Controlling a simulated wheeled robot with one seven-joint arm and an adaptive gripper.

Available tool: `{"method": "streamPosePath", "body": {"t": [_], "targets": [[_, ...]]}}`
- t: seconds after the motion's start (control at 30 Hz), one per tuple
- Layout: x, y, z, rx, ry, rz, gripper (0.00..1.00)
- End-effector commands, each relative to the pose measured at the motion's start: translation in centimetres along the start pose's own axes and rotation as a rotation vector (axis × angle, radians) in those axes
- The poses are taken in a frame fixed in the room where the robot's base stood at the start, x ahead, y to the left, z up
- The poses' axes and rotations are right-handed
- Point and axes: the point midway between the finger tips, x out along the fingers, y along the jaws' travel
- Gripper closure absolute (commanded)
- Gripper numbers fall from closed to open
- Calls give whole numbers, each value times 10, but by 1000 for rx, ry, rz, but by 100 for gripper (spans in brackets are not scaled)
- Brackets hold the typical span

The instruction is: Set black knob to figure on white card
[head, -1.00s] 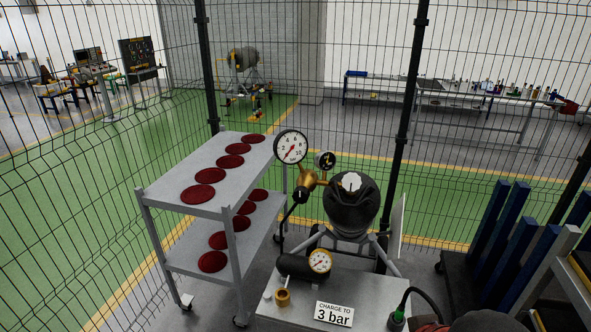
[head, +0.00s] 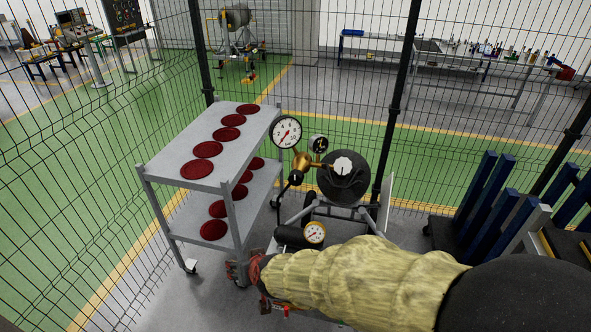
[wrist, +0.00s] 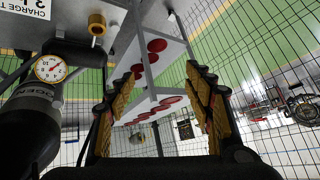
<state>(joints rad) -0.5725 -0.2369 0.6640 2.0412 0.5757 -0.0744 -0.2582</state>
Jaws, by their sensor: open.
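In the head view a small black knob (head: 296,179) with a white mark sits low on the brass regulator (head: 303,161), below a large white dial gauge (head: 286,132). The white card (wrist: 26,8) shows only in part at the wrist view's top left, reading "CHARGE T" and part of a figure. In the head view my arm hides it. My gripper (wrist: 155,100) is open and empty, its fingers wide apart in the wrist view. In the head view it (head: 252,280) is below and left of the knob, near the cart's lower right corner, apart from the knob.
A grey two-shelf cart (head: 222,158) with several dark red discs stands left. A black cylinder (head: 343,178) with a white-topped cap stands right of the regulator. A smaller gauge (head: 314,233) sits in front, and it also shows in the wrist view (wrist: 51,68). Wire fencing (head: 340,110) closes the back.

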Motion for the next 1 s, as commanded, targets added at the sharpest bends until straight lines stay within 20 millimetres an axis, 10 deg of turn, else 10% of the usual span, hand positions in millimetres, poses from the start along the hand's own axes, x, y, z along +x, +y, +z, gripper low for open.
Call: {"method": "streamPosePath", "body": {"t": [0.23, 0.5, 0.73, 1.0], "targets": [[34, 37, -69, -8, 347, 228, 48], [-30, 110, -150, -26, 704, 597, 48], [-70, 129, -170, -88, 804, 752, 48], [-57, 147, -189, -100, 798, 760, 48]]}}
